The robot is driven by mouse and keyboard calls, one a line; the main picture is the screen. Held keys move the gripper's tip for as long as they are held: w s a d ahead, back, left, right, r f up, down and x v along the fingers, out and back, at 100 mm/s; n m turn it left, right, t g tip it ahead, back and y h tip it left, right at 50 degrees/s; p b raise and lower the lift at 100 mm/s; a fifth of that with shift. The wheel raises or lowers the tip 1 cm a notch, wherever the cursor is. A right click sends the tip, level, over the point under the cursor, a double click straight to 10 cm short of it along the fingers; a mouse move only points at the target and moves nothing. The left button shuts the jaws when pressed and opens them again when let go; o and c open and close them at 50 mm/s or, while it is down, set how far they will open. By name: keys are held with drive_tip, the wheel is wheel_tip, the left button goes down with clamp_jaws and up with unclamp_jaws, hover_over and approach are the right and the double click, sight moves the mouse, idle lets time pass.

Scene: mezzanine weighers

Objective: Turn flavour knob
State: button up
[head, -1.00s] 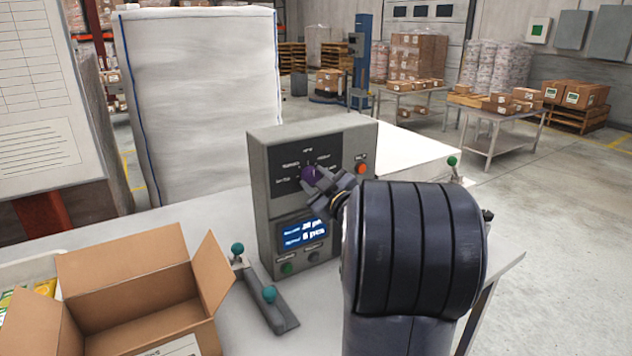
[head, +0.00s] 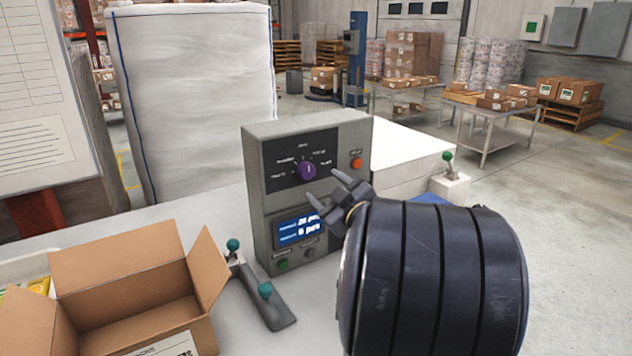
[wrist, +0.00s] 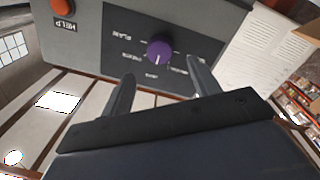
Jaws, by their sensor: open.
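The flavour knob is a round purple knob (head: 306,170) on the dark upper panel of a grey control box (head: 258,215). Printed labels, too small to read surely, ring it in the head view. In the wrist view the knob (wrist: 160,50) shows upside down with a pale mark pointing down the picture. My gripper (head: 322,188) is in front of the box, a little below and right of the knob. Its two fingers are apart and empty. In the wrist view the knob lies beyond and between the fingertips (wrist: 159,70), apart from both.
A lit blue display (head: 298,228) and a green button (head: 283,265) are low on the box; an orange button (head: 356,163) is at its upper right. An open carton (head: 120,255) is at left. A green-topped lever (head: 448,165) stands right.

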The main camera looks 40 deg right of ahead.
sight(309, 173)
drive_tip(key=s, duration=0.3)
drive_tip(key=shift+s+a, duration=0.2)
drive_tip(key=shift+s, duration=0.2)
drive_tip(key=w, duration=0.7)
drive_tip(key=w+d+p, duration=0.1)
drive_tip(key=w, duration=0.3)
drive_tip(key=shift+r, duration=0.2)
drive_tip(key=shift+s, duration=0.1)
drive_tip(key=shift+s+f, duration=0.1)
